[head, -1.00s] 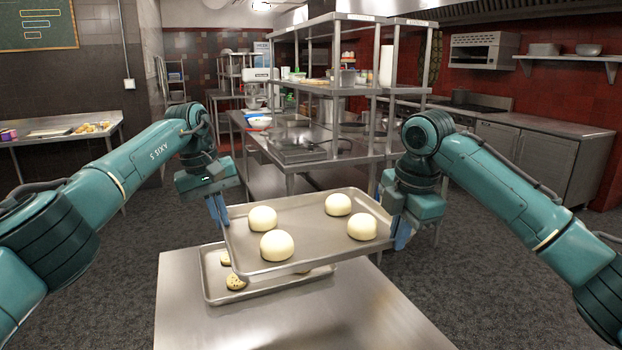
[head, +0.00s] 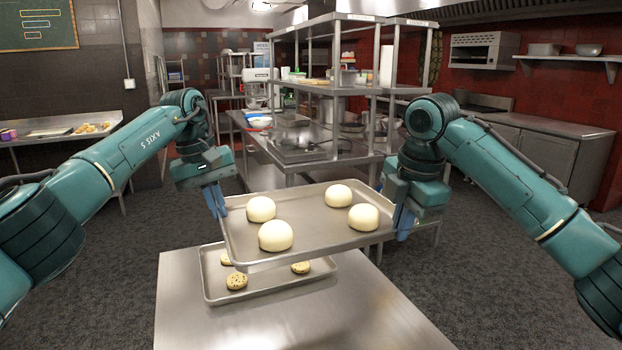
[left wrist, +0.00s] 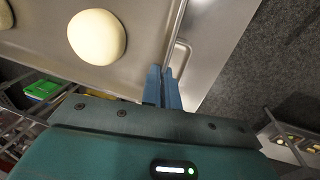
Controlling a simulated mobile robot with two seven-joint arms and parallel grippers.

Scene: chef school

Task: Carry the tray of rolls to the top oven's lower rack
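The tray of rolls (head: 305,246) is a shallow metal sheet pan with several pale round rolls (head: 276,236) on it. It hangs above the steel table, slightly tilted in the head view. My left gripper (head: 217,206) is shut on its left rim. In the left wrist view, the blue fingers (left wrist: 162,86) sit together at the rim, beside a roll (left wrist: 97,36). My right gripper (head: 400,222) is at the right rim with its fingers over the edge and appears shut on it. I cannot make out the oven or its rack in these views.
A second tray (head: 222,298) with cookies (head: 237,281) lies on the steel table (head: 330,318), below the held tray. A steel shelving counter (head: 262,178) with cookware stands beyond. Dark carpet floor (head: 125,270) is open left of the table.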

